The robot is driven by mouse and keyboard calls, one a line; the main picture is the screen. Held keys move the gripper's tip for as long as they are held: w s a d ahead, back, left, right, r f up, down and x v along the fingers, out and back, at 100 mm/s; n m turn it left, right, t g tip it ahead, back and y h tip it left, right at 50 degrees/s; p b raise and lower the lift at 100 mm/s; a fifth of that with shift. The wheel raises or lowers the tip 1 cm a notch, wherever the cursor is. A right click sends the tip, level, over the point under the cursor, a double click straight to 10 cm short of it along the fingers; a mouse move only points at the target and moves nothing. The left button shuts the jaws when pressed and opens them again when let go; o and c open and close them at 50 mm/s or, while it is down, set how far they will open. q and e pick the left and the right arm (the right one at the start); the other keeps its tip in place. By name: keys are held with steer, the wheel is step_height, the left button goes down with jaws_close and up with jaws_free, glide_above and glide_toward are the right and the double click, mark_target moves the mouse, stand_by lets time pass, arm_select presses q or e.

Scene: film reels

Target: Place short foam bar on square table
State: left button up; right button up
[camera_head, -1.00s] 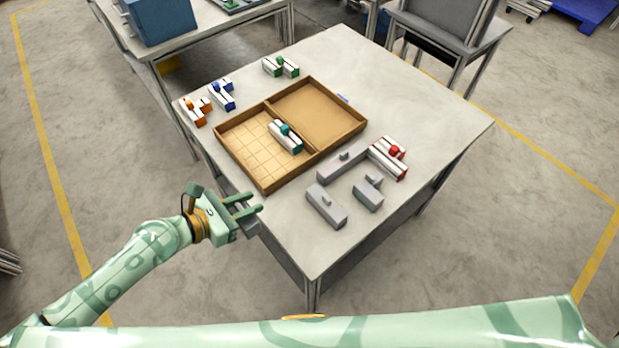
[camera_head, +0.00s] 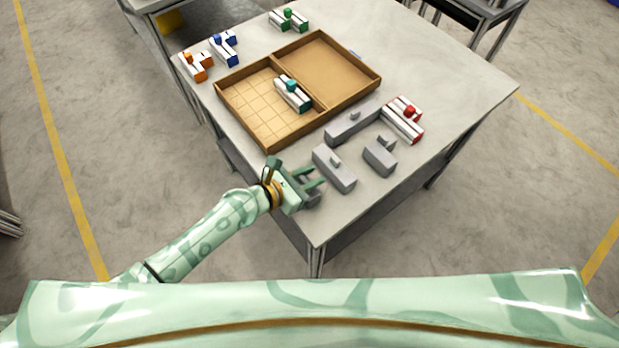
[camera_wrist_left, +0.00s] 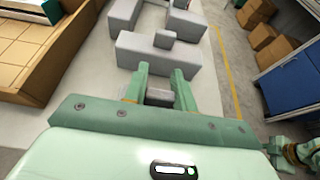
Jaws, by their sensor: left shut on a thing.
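My left gripper (camera_head: 307,184) is shut on a small grey block, the short foam bar (camera_head: 311,199), mostly hidden by the fingers. In the left wrist view the bar (camera_wrist_left: 160,96) shows between the two green fingers. The gripper is over the near left edge of the square table (camera_head: 440,75); I cannot tell whether the bar touches the top. A grey knobbed block (camera_head: 335,170) stands just right of the fingertips and straight ahead in the left wrist view (camera_wrist_left: 150,52).
A grey L-shaped block (camera_head: 380,157), a long grey bar (camera_head: 350,125) and a red-knobbed piece (camera_head: 405,120) stand beyond. A wooden tray (camera_head: 268,148) holds a teal-knobbed piece (camera_head: 293,95). Orange, blue and green pieces stand behind it. The table's right side is clear.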

arm_select(q)
steer(key=shift+r, duration=0.2)
steer(key=shift+f, duration=0.3)
steer(key=o, duration=0.9)
steer(key=shift+r, duration=0.1)
steer(key=shift+o, duration=0.2)
